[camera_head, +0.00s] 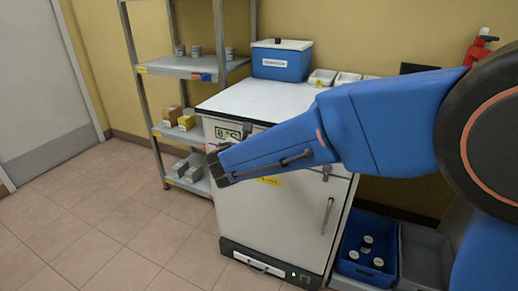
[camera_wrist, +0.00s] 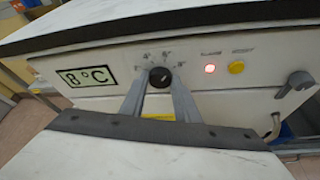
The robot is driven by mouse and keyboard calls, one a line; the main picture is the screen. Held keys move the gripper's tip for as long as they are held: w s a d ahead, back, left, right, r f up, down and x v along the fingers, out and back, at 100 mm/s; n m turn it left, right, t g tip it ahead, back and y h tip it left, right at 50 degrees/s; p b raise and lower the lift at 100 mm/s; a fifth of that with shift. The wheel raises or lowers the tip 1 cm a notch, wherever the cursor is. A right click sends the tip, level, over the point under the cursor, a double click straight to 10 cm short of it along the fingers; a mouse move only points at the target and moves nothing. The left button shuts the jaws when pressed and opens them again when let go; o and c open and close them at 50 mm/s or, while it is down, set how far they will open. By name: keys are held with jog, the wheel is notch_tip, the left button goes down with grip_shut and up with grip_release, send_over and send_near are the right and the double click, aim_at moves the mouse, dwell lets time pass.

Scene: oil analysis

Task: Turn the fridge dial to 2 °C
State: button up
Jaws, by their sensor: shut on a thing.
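The white fridge (camera_head: 275,215) stands in the middle of the head view, and my blue arm reaches across its front from the right. In the wrist view, the black round dial (camera_wrist: 160,77) is on the fridge's front panel, with small temperature marks around it. My gripper (camera_wrist: 160,84) is shut on the dial, one grey finger at each side. The display (camera_wrist: 87,77) left of the dial reads 8 °C; it also shows in the head view (camera_head: 227,133). A red light (camera_wrist: 210,69) glows right of the dial. In the head view my arm hides the dial.
A yellow button (camera_wrist: 236,67) and a grey handle (camera_wrist: 296,84) are right of the dial. Metal shelves (camera_head: 180,66) stand at left, and a blue crate (camera_head: 352,270) with jars at lower right. The floor at left is clear.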

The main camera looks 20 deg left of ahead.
jog(key=shift+a+f+n+t+h, duration=0.2)
jog(key=shift+n+t+h, duration=0.2)
jog(key=shift+n+h, duration=1.65)
jog(key=shift+a+f+n+t+h, duration=0.1)
jog(key=shift+a+n+t+h, duration=0.5)
jog(key=shift+n, duration=2.55)
jog(key=shift+d+f+n+t+h, duration=0.2)
jog(key=shift+n+h, duration=1.45)
jog(key=shift+n, duration=0.95)
jog(key=o, duration=1)
jog(key=shift+o, duration=0.2)
jog(key=shift+a, duration=0.1)
jog(key=v, duration=1.7)
